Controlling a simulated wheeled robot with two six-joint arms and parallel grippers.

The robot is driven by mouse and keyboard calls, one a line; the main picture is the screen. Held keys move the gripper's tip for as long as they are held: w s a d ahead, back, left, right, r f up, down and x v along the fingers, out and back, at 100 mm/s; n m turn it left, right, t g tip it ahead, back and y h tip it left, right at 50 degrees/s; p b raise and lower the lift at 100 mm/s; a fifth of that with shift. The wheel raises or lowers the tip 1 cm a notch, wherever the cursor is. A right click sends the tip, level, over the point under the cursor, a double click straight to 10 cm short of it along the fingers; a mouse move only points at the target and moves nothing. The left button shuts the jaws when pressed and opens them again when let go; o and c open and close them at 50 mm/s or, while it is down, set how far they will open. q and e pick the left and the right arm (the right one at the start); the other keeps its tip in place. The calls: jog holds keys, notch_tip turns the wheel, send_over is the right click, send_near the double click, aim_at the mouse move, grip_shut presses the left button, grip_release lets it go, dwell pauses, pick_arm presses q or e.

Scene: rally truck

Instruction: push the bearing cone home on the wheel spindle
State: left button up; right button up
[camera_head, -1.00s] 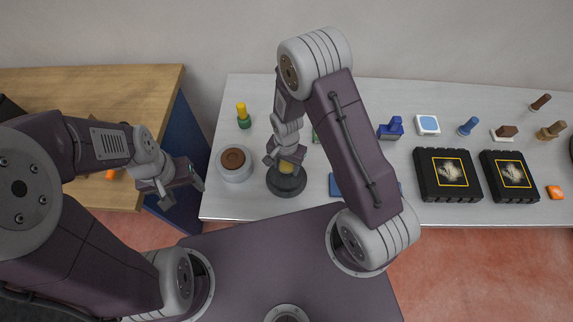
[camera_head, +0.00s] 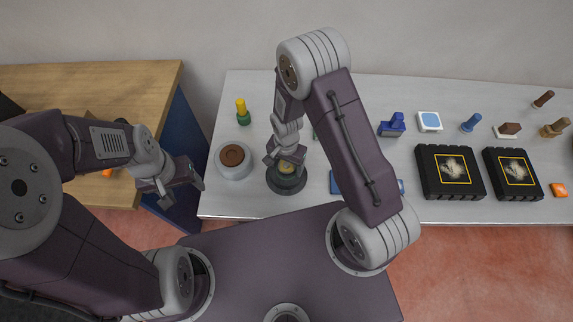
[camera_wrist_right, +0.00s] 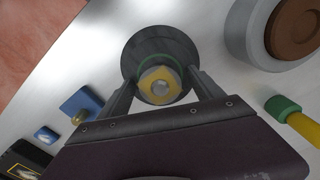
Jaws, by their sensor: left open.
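A dark round wheel spindle base (camera_head: 286,187) stands on the grey bench under my right gripper, and shows as a dark disc (camera_wrist_right: 143,40) in the right wrist view. On it is a green ring (camera_wrist_right: 153,60), with a yellow piece with a silvery centre (camera_wrist_right: 160,86) above. I cannot tell which of these is the bearing cone. My right gripper (camera_head: 285,160) points down, its fingers on both sides of the yellow piece; whether they touch it is unclear. My left gripper (camera_head: 183,193) is open and empty, left of the bench, in front of the blue cabinet side.
A grey round pot with a brown top (camera_head: 233,160) and a green-and-yellow tool (camera_head: 242,111) stand left of the spindle. Blue parts, two black boxes (camera_head: 449,172) (camera_head: 512,174) and several stamp-like tools lie to the right. A wooden table (camera_head: 130,80) is at left.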

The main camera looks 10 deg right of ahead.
jog(key=shift+r, duration=0.15)
notch_tip(320, 180, up, 9)
jog(key=shift+f+b, duration=0.1)
jog(key=shift+b, duration=0.2)
dwell(0.3)
